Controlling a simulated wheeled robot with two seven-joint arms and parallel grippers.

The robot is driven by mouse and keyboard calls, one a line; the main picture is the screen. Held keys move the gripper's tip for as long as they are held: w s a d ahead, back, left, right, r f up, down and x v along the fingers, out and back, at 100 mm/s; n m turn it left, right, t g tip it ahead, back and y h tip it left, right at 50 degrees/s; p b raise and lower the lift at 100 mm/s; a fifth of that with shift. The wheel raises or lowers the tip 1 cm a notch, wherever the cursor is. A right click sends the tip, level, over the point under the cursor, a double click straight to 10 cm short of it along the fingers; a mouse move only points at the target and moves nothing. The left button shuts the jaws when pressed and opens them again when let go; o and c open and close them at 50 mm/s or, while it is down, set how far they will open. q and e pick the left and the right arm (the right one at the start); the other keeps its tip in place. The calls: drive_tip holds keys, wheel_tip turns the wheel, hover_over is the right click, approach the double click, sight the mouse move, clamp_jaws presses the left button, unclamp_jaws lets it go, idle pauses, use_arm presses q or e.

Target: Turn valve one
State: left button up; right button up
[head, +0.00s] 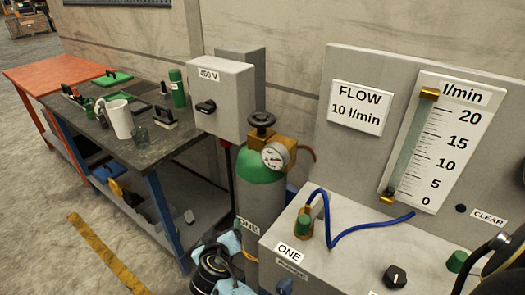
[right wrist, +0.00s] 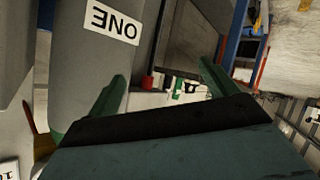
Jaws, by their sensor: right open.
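The grey cylinder (head: 262,205) with a green shoulder bears a ONE label. On its top sits valve one, a black handwheel (head: 262,121), beside a brass fitting with a round gauge (head: 275,156). My right gripper (head: 214,262) is low at the left of the cylinder in the head view, partly cut by the bottom edge, well below the handwheel. In the right wrist view its two green fingers (right wrist: 160,88) are spread with nothing held between them, and the cylinder (right wrist: 100,55) with its upside-down ONE label is close. My left gripper is not in view.
A grey 400 V box (head: 222,95) stands behind and left of the handwheel. A workbench (head: 155,148) with a mug and tools is at left. A console (head: 340,255) with a blue hose and black knob is at right. A flow panel (head: 320,150) reads 10 l/min.

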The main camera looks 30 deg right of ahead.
drive_tip(key=w+d+r+m+t+h, duration=0.1)
drive_tip(key=d+r+m+h, duration=0.15)
drive_tip(key=r, duration=0.65)
drive_tip(key=w+d+r+m+h, duration=0.1)
drive_tip(key=r+m+h, duration=0.15)
drive_tip(key=r, duration=0.65)
drive_tip(key=m+g+h, duration=0.1)
drive_tip(key=m+h, duration=0.3)
drive_tip(key=m, duration=0.1)
approach(262, 117)
drive_tip(key=shift+m, duration=0.3)
drive_tip(key=p+x, duration=0.2)
drive_tip(key=x, duration=0.7)
drive_tip(key=shift+w, duration=0.15)
drive_tip(key=shift+w+d+f, duration=0.1)
drive_tip(key=shift+w+d, duration=0.2)
drive_tip(key=shift+d, duration=0.1)
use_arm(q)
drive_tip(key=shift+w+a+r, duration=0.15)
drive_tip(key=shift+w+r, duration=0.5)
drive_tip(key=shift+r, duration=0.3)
